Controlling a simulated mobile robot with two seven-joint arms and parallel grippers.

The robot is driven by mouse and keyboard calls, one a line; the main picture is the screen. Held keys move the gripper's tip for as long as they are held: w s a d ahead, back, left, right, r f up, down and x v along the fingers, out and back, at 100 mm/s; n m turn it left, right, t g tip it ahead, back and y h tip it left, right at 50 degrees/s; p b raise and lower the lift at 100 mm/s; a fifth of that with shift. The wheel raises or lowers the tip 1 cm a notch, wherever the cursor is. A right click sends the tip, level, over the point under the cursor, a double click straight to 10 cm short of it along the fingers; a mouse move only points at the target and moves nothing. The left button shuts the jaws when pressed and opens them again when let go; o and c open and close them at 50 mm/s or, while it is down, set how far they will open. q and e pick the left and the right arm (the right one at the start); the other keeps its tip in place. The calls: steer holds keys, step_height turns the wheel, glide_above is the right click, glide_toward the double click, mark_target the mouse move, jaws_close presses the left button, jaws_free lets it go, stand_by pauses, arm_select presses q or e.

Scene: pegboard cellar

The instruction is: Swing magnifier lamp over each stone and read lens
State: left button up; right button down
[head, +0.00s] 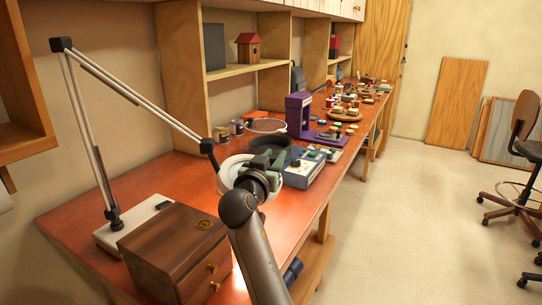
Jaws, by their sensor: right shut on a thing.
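The magnifier lamp has a white base (105,236) at the left of the bench, a jointed arm (140,97) reaching right and down, and a white ring head (228,181). My right gripper (262,162) is shut on the lamp head at its right side; my wrist hides part of the ring and its lens. My left gripper is not in view.
A wooden drawer box (165,248) stands at the bench's near left. A purple stand (297,115), a dark round dish (277,153) and several small items on a round board (344,117) crowd the bench behind. The red bench top (150,180) is clear under the lamp arm.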

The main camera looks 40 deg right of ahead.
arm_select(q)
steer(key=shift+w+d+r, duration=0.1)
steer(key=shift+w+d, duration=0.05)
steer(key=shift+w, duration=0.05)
arm_select(e)
steer(key=shift+s+a+g, duration=0.3)
steer(key=shift+s, duration=0.2)
steer(key=c, duration=0.6)
jaws_free()
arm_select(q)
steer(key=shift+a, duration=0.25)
